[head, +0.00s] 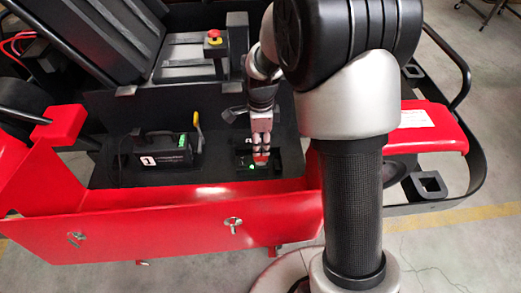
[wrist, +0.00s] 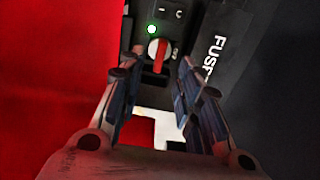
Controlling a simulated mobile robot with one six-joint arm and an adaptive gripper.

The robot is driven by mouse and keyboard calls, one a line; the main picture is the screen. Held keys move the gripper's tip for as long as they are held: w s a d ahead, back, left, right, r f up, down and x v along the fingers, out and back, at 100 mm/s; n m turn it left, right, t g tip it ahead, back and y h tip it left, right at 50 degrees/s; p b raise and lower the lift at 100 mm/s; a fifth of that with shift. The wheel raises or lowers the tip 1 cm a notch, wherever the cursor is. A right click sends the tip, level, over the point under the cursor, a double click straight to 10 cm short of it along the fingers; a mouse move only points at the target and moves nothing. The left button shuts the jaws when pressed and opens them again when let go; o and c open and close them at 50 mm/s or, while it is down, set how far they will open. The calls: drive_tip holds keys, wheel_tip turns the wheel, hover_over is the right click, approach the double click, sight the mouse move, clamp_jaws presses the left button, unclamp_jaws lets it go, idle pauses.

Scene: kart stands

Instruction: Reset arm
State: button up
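My gripper (head: 261,156) points down at a small black panel in the floor of the red kart, left of my arm column. In the wrist view my gripper (wrist: 158,75) shows two dark finger pads, apart, with nothing between them. A round knob with a red bar (wrist: 159,52) lies just beyond the fingertips, between their lines. A lit green light (wrist: 152,29) sits above it on the panel. The green light also shows beside my fingertips in the head view (head: 253,168). Whether the fingers touch the knob is unclear.
A black box with a handle and a green part (head: 165,158) stands left of my gripper, with a yellow-handled lever (head: 198,128) beside it. A red emergency button (head: 214,37) sits on a post behind. The kart's red side wall (head: 180,232) runs along the front.

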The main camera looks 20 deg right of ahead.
sight(261, 155)
wheel_tip(261, 155, up, 7)
drive_tip(key=shift+f, duration=0.15)
